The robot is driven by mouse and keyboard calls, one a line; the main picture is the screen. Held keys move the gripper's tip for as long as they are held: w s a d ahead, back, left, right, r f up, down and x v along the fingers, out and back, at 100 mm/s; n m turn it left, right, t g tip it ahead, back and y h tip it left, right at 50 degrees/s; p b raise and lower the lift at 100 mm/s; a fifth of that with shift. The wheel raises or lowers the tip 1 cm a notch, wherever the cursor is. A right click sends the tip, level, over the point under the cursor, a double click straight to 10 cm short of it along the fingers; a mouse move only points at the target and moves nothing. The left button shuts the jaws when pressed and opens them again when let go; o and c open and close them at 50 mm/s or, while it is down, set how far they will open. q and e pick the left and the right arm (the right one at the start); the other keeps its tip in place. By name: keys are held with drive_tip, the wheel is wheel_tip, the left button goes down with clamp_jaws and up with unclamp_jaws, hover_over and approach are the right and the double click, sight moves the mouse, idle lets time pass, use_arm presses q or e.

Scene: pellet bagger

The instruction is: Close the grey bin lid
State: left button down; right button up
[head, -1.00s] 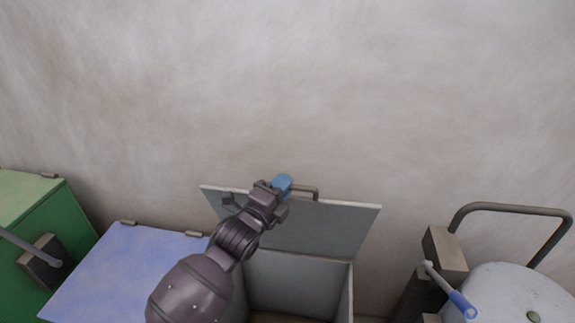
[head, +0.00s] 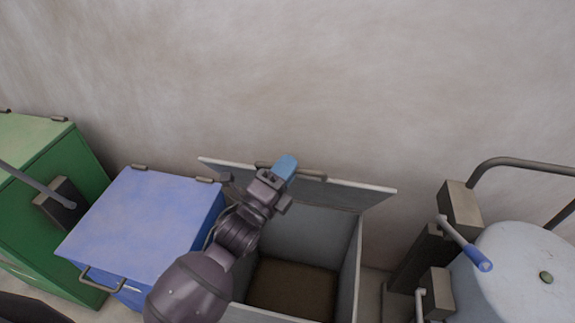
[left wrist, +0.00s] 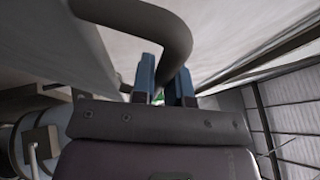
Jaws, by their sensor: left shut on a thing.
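The grey bin (head: 352,262) stands open in the middle of the head view, with brown material on its floor. My left gripper (head: 284,168) is at the lid's upper edge, shut on the lid handle (head: 312,175), a dark bar. In the left wrist view the blue fingertips (left wrist: 165,88) sit on either side of the thick curved handle bar (left wrist: 172,35). My right gripper is not in view.
A blue bin (head: 145,225) with its lid shut stands left of the grey bin, and a green bin (head: 60,170) beyond it. On the right are a pale rounded machine (head: 520,270) and a blue-tipped lever (head: 465,245). A wall is behind.

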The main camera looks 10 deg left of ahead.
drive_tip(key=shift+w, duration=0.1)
use_arm(q)
drive_tip(key=c, duration=1.2)
unclamp_jaws()
drive_tip(key=shift+o, duration=0.3)
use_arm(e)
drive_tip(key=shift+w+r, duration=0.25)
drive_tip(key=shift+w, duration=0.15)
use_arm(q)
drive_tip(key=v, duration=1)
drive_tip(key=shift+s+b, duration=0.35)
drive_tip(key=shift+b, duration=0.1)
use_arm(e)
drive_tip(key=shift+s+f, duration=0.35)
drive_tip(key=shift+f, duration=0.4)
use_arm(q)
drive_tip(key=shift+a+f, duration=0.1)
drive_tip(key=shift+f, duration=0.05)
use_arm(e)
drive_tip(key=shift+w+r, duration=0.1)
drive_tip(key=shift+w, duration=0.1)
